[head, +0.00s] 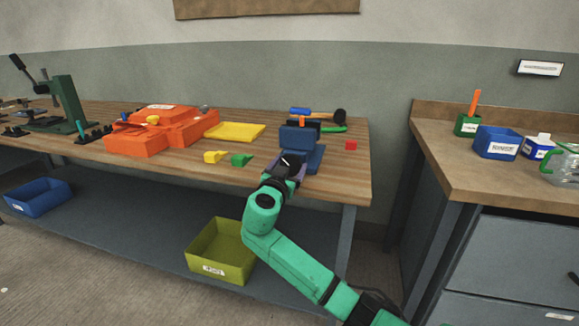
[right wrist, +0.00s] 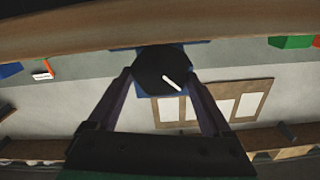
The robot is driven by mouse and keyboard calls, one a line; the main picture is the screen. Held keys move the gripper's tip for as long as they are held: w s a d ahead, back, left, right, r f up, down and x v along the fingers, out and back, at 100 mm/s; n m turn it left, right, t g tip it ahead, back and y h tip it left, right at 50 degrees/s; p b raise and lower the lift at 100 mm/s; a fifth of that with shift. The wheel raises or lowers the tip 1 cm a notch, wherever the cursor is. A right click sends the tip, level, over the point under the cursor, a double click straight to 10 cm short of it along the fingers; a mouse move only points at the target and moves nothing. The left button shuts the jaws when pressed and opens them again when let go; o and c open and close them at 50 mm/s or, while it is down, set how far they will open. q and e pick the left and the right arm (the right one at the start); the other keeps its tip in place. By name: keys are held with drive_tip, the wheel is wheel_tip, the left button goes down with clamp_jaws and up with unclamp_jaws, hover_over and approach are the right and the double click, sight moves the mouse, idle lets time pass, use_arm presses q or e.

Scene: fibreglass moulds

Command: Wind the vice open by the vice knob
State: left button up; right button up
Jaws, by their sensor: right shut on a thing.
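The blue vice (head: 299,138) stands on the wooden workbench near its right end. An orange piece shows at the top of the vice, between its jaws. The vice knob (right wrist: 161,70) is a dark round knob with a white line on it, on the front of the vice. My right gripper (head: 287,164) reaches in from the front of the bench and is shut on the knob. In the right wrist view its two fingers (right wrist: 165,86) lie on either side of the knob. The white line slants down to the right there. My left gripper is not in view.
The orange mould (head: 160,130) and yellow tray (head: 235,131) are further left.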

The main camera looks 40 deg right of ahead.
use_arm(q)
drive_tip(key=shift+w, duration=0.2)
use_arm(e)
drive_tip(key=shift+f+n, duration=0.1)
drive_tip(key=shift+n, duration=0.3)
drive_tip(key=shift+w+n, duration=0.1)
drive_tip(key=shift+n, duration=0.5)
drive_tip(key=n, duration=0.3)
drive_tip(key=shift+w+a, duration=0.1)
drive_tip(key=shift+a, duration=0.05)
drive_tip(key=n, duration=0.3)
drive_tip(key=shift+p, duration=0.3)
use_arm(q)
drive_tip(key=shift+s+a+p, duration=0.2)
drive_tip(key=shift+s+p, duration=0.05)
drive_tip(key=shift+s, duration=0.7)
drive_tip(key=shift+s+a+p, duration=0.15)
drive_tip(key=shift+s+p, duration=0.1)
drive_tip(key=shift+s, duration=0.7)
use_arm(e)
drive_tip(key=shift+w+a+f+n, duration=0.1)
drive_tip(key=shift+w+f+n, duration=0.05)
drive_tip(key=shift+n, duration=1.45)
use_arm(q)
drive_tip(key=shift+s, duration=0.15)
use_arm(e)
drive_tip(key=o, duration=1.2)
drive_tip(key=shift+c, duration=0.2)
